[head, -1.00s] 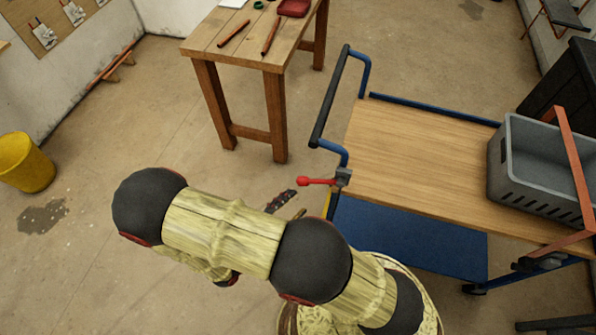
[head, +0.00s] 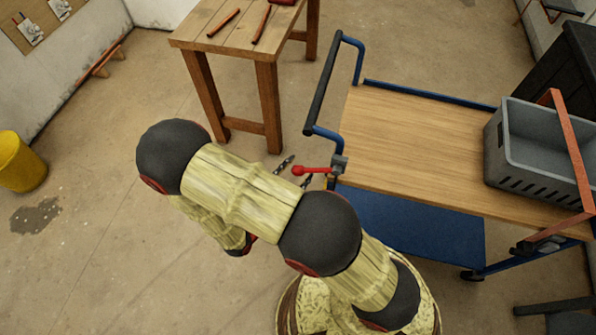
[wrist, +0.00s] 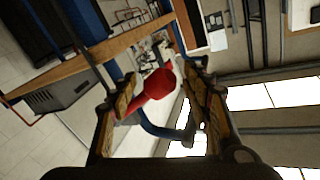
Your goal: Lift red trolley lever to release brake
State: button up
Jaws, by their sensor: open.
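The red lever (head: 313,170) with a round knob sticks out level to the left from a grey bracket at the near left corner of the blue trolley (head: 410,130). My gripper (head: 292,171) is open at the lever's knob end, partly hidden behind my arm in the head view. One dark fingertip shows above the knob and one below it. In the wrist view the red knob (wrist: 158,83) shows large between the two open fingers of my gripper (wrist: 155,92). Whether either finger touches it I cannot tell.
A grey crate (head: 505,160) with an orange-red bar over it sits on the trolley's right side. The trolley's blue handle (head: 322,85) rises above the lever. A wooden table (head: 190,38) with tools stands behind.

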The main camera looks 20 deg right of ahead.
jog(key=shift+w+d, duration=0.2)
jog(key=shift+d, duration=0.1)
jog(key=c, duration=1.2)
grip_shut()
